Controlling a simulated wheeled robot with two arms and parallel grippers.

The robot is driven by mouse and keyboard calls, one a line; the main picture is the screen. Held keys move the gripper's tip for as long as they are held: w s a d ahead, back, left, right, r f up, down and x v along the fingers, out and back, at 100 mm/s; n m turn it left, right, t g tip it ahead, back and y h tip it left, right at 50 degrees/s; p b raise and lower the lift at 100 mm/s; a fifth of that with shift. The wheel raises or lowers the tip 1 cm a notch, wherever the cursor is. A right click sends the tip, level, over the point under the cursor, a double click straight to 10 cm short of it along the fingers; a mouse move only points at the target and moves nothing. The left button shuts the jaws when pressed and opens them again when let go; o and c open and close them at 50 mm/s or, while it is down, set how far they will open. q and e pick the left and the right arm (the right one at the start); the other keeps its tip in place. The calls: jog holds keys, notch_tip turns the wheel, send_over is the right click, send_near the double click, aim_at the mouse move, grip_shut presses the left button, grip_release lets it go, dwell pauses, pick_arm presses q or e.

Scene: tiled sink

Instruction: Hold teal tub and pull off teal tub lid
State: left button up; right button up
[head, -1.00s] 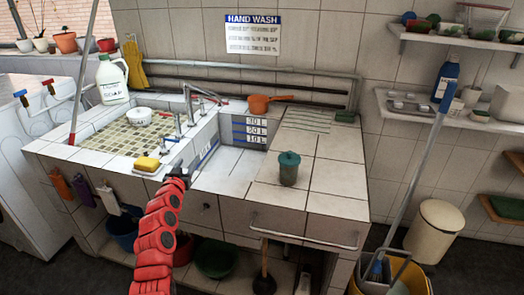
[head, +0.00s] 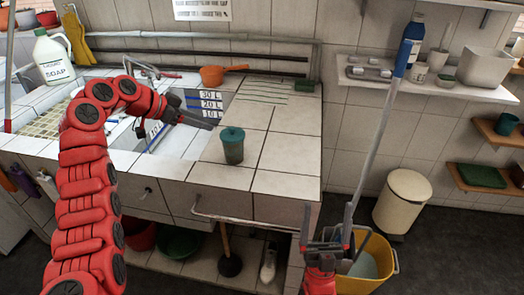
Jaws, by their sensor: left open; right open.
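The teal tub (head: 232,152) stands upright on the tiled counter, near its front edge. Its teal lid (head: 232,134) sits on top. My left gripper (head: 212,119) is open and empty, behind and to the left of the tub in the picture, with its fingers pointing right; I cannot tell whether it is level with the lid. My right gripper (head: 330,240) is open and empty, low at the front, right of the counter and in front of the yellow bucket. Nothing hides the tub.
An orange pan (head: 222,75) and a green sponge (head: 305,85) lie at the back of the counter. The sink basin is left of the tub. A metal rail (head: 250,222) runs along the counter front. A yellow bucket (head: 382,262) with a mop handle stands right. Tiles right of the tub are clear.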

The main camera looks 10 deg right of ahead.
jog(key=w+d+g+y, duration=0.1)
jog(key=w+d+g, duration=0.3)
jog(key=w, duration=0.6)
jog(key=w+d+g+y, duration=0.1)
jog(key=w+g, duration=0.5)
jog(key=w, duration=0.5)
jog(key=n+g+y, duration=0.9)
jog(key=n+y, duration=0.2)
send_near(239, 149)
jog(key=x, duration=1.3)
jog(key=shift+w+f, duration=0.15)
jog(key=shift+f, duration=0.05)
